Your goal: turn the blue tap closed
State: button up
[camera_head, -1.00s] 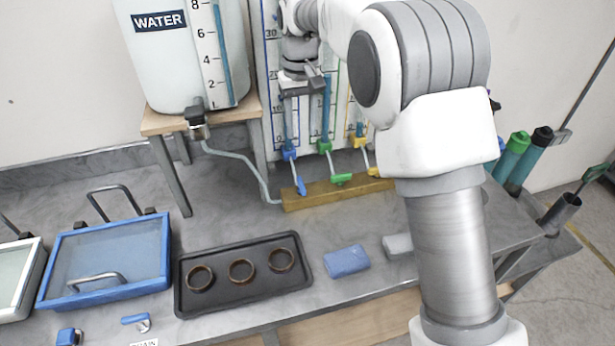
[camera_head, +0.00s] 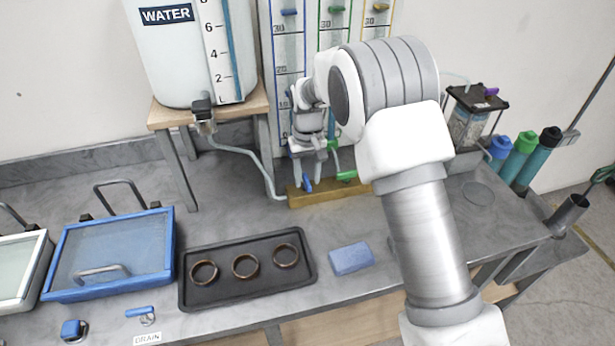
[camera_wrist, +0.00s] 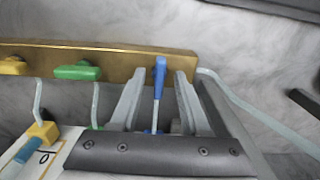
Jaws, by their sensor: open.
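In the wrist view the blue handle (camera_wrist: 160,66) stands between my two spread fingers (camera_wrist: 159,80), with a gap on each side. My gripper is open and holds nothing. In the head view my gripper hides the tap body.
A green tap handle (camera_wrist: 77,72) sits close beside my gripper, with a yellow one (camera_wrist: 13,66) beyond. A water tank (camera_head: 185,60) on a wooden stand is to the left.

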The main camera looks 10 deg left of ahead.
jog(key=shift+f, duration=0.25)
grip_shut()
